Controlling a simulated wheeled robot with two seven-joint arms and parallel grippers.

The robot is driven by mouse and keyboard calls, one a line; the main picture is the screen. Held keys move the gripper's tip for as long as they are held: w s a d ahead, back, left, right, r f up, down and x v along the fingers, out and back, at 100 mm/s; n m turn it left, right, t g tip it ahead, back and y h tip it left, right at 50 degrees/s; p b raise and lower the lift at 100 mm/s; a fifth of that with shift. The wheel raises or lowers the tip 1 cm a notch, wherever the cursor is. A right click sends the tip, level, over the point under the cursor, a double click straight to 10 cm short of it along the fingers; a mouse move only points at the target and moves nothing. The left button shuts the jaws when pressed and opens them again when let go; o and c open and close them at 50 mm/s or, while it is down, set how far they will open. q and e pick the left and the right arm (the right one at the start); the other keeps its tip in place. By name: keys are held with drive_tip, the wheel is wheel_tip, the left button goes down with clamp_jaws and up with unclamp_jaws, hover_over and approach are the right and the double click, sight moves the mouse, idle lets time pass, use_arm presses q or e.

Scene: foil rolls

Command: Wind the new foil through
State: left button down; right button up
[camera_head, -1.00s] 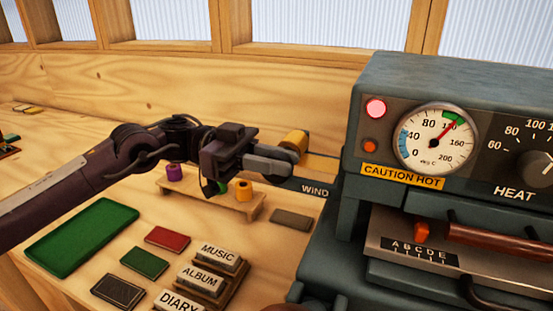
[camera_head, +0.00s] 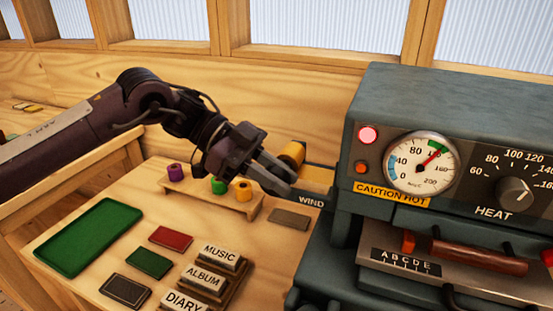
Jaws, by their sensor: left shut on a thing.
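A gold foil roll (camera_head: 291,154) is mounted at the left side of the grey machine (camera_head: 460,110), and a gold foil strip (camera_head: 318,174) runs from it toward the machine. The WIND label (camera_head: 311,202) is on a dark arm below the strip. My left gripper (camera_head: 281,183) is in front of and just below the gold roll, left of the label. It is shut on a winding handle there, which its fingers mostly hide. A purple roll (camera_head: 175,172), a green roll (camera_head: 219,186) and a yellow roll (camera_head: 243,190) stand on a small wooden rack. My right gripper is not in view.
The machine has a round gauge (camera_head: 421,163), a lit red lamp (camera_head: 367,135), a CAUTION HOT label and a HEAT knob (camera_head: 514,192). A green tray (camera_head: 90,236), small coloured pieces and MUSIC, ALBUM and DIARY blocks (camera_head: 204,278) lie on the bench.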

use_arm(q)
drive_tip(key=shift+d+r+y+p, duration=0.1)
drive_tip(key=shift+r+y+p, duration=0.1)
drive_tip(key=shift+y+p, duration=0.7)
drive_tip(key=shift+f+t+p, duration=0.15)
drive_tip(key=shift+t+p, duration=0.15)
drive_tip(key=shift+p, duration=0.05)
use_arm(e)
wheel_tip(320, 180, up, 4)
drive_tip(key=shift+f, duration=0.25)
use_arm(q)
drive_tip(key=c, duration=1.2)
unclamp_jaws()
drive_tip(key=shift+c, duration=0.2)
drive_tip(key=v, duration=0.7)
drive_tip(key=shift+a+r, duration=0.25)
drive_tip(key=shift+a, duration=0.05)
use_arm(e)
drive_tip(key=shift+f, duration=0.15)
